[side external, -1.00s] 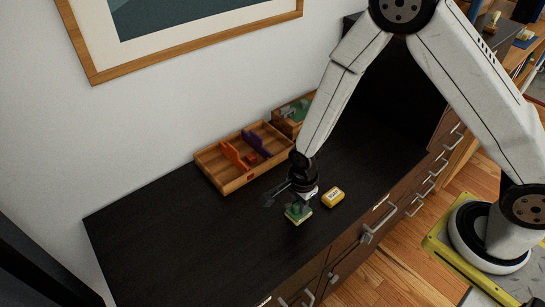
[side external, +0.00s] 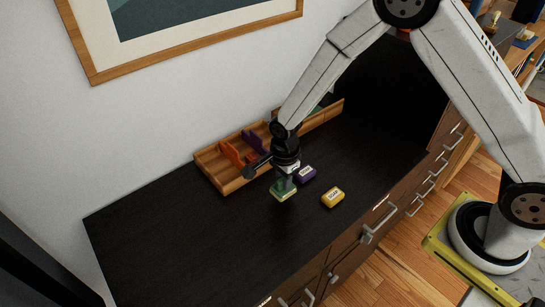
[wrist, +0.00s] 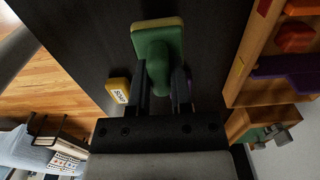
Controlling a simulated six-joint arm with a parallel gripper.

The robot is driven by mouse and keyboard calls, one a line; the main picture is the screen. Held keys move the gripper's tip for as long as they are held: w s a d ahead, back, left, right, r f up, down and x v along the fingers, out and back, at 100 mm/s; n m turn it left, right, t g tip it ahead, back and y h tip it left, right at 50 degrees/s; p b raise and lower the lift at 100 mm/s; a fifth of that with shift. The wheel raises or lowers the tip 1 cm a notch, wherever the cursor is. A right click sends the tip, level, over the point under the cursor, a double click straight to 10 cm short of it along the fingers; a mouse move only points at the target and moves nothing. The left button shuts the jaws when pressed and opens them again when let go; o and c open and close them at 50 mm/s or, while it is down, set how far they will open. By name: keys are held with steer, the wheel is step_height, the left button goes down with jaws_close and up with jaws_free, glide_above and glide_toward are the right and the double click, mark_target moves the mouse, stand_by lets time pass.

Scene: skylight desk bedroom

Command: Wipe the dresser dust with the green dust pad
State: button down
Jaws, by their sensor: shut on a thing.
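The green dust pad (side external: 283,191) has a green grip on top and a pale yellow-green underside. My gripper (side external: 285,174) is shut on the pad's grip and points down over the dark dresser top (side external: 200,235). In the wrist view the pad (wrist: 158,45) sticks out from between the two fingers of my gripper (wrist: 160,88). The pad is at or just above the dresser top; I cannot tell whether it touches. I cannot make out any dust on the dark surface.
A yellow labelled block (side external: 332,197) stands right of the pad, and a purple labelled block (side external: 305,174) is close behind it. A wooden tray (side external: 236,185) with orange and purple pieces lies toward the wall. The dresser's left part is clear.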

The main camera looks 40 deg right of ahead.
steer(key=shift+r, duration=2.45)
